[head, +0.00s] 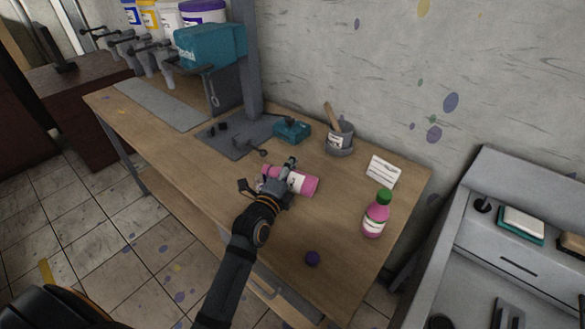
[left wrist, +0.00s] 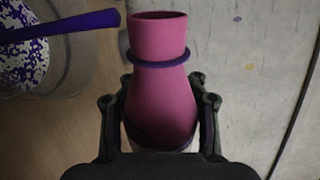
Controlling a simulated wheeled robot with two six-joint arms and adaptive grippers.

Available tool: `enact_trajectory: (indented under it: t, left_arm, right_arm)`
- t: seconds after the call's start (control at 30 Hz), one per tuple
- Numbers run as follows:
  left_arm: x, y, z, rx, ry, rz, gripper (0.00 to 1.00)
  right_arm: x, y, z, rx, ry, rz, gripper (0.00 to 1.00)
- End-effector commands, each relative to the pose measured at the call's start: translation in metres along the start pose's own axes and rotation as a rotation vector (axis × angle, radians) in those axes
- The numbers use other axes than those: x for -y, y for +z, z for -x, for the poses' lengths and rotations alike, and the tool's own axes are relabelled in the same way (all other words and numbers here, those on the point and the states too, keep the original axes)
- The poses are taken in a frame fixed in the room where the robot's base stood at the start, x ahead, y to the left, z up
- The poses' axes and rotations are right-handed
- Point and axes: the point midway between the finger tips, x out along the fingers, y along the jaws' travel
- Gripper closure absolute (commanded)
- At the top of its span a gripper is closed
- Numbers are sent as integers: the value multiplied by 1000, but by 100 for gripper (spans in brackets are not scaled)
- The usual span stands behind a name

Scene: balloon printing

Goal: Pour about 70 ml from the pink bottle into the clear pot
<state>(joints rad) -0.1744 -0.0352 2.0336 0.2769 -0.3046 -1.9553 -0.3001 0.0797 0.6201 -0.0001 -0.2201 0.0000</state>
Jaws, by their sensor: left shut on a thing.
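My left gripper (head: 287,188) is shut around the pink bottle (head: 309,186), which lies tipped almost flat above the table. In the left wrist view the bottle (left wrist: 160,95) shows its uncapped mouth and a purple ring on its neck, between the fingers. The clear pot (left wrist: 88,66) is beside the bottle's neck in that view. It holds purple-and-white speckled stuff, and a purple stick crosses it. In the head view the pot is mostly hidden behind my gripper and bottle. No stream of liquid can be made out. My right gripper is out of view.
A purple cap (head: 312,258) lies near the table's front edge. A green-capped pink bottle (head: 376,215) and a white card (head: 382,171) stand to the right. A grey cup (head: 339,138) with a wooden handle and a teal box (head: 292,130) are behind. The front right tabletop is mostly clear.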

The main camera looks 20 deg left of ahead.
Motion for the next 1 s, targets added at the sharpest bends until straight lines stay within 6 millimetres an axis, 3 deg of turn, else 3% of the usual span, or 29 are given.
enact_trajectory:
  t: [0.73, 1.0]
  left_arm:
    - [0, 0, 0, 0, -2, 11, 100]
    - [15, 0, 0, 1, -1, -188, 100]
  right_arm:
    - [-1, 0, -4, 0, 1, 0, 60]
    - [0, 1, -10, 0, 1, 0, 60]
